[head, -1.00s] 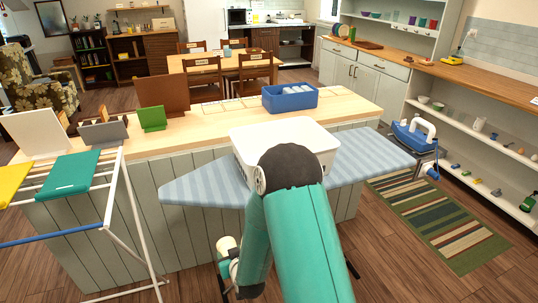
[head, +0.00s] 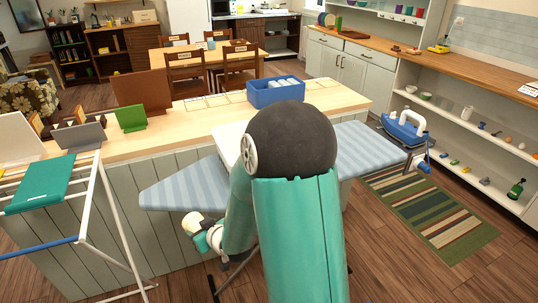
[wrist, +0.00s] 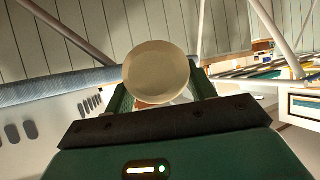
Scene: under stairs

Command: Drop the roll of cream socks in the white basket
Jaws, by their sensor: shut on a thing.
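The roll of cream socks (wrist: 156,72) is round and pale, held between the two dark green fingers of my gripper (wrist: 160,92) in the wrist view. In the head view the roll (head: 192,222) shows small at the end of my arm, with my gripper (head: 203,232) low in front of the ironing board. The white basket (head: 229,138) stands on the board, mostly hidden behind my arm. A white slotted surface at the left of the wrist view looks like the basket's wall (wrist: 45,128). The roll is outside the basket.
The blue striped ironing board (head: 185,187) spans the middle, with a blue iron (head: 405,127) at its right end. Behind it is a wooden counter with a blue bin (head: 275,95). A drying rack with a teal cloth (head: 40,184) stands at left.

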